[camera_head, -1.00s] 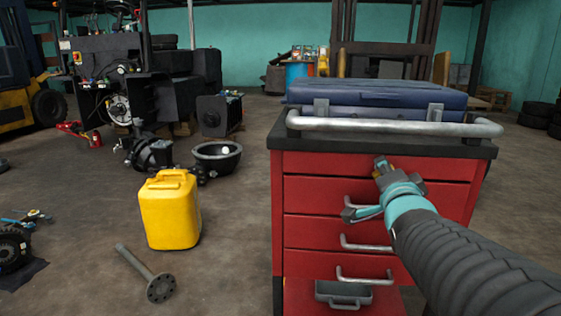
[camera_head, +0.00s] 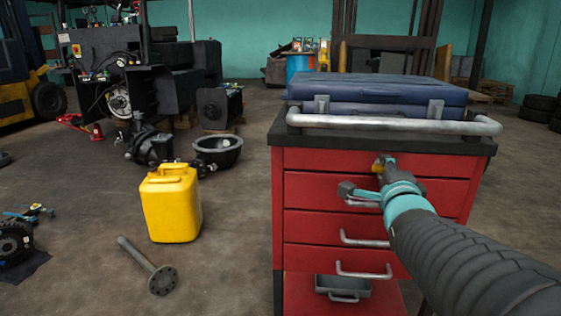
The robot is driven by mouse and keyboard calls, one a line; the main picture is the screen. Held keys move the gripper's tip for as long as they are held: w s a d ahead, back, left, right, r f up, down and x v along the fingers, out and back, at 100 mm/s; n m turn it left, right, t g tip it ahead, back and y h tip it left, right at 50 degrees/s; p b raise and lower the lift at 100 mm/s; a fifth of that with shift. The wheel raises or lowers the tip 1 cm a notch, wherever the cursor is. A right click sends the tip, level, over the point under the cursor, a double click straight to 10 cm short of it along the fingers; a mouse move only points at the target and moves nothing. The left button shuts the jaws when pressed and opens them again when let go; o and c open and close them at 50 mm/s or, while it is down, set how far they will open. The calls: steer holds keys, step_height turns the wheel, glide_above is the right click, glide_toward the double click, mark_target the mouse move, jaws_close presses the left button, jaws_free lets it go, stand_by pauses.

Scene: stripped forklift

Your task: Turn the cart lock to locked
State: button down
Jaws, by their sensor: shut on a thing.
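The red tool cart (camera_head: 310,188) stands at the centre right, with several drawers and metal handles. My gripper (camera_head: 381,166) is at the top drawer's front, right of its middle. It is shut on the cart lock, a small part with a yellowish piece (camera_head: 377,168) showing at the fingertips. My gripper and wrist hide most of the lock, so its exact turn cannot be read. My arm comes in from the lower right.
A blue case (camera_head: 375,92) lies on the cart top behind a grey push bar (camera_head: 390,123). A yellow jerrycan (camera_head: 170,205) and a flanged shaft (camera_head: 150,267) are on the floor at left. Open floor lies between the jerrycan and the cart.

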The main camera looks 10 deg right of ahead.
stand_by(0.3)
steer(key=c, duration=1.2)
jaws_free()
steer(key=shift+o, duration=0.2)
steer(key=v, duration=1.2)
